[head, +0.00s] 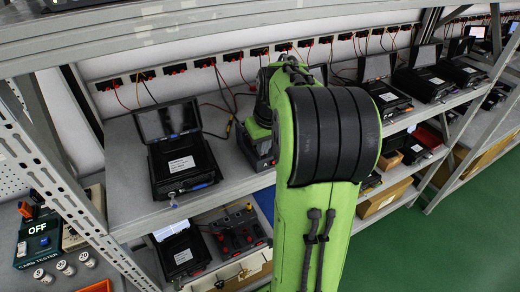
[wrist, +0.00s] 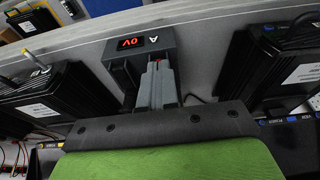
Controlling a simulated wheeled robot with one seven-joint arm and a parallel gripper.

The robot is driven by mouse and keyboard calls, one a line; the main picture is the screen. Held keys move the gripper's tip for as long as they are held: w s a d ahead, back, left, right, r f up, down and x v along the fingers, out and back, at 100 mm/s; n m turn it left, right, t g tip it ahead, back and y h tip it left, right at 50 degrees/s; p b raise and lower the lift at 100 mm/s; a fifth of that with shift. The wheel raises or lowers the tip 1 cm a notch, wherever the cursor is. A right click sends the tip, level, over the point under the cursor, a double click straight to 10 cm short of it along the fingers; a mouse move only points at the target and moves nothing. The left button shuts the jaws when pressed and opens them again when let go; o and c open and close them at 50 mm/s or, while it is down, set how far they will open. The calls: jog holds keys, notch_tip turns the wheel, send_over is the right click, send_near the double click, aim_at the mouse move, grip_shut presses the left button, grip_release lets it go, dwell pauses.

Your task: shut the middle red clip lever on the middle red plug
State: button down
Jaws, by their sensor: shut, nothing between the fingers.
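My gripper (wrist: 158,72) points away from the camera in the wrist view, its grey fingers shut with nothing held. It is over or against a grey box (wrist: 168,38) marked A with a red "0V" display. A tiny red spot shows beside the fingertips; I cannot tell whether it is the middle red plug or its clip lever. In the head view the same grey box (head: 261,160) stands on the shelf, partly behind my green arm. My fingertips are hidden there. No clip lever can be made out clearly.
An open black case (head: 180,150) stands left of the grey box. More black cases (head: 384,84) stand to the right. Black sockets (head: 172,69) with red and dark wires line the wall behind. A lower shelf holds a black panel with red parts (head: 238,236).

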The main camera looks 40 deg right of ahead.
jog(key=shift+w+p+v, duration=0.2)
jog(key=shift+p+v, duration=0.55)
jog(key=shift+v, duration=0.1)
jog(key=shift+w+p+v, duration=0.2)
jog(key=shift+p+v, duration=0.6)
jog(key=shift+v, duration=0.05)
jog(key=shift+w+p+v, duration=0.15)
jog(key=shift+p+v, duration=0.6)
jog(key=shift+v, duration=0.1)
jog(key=shift+d, duration=0.2)
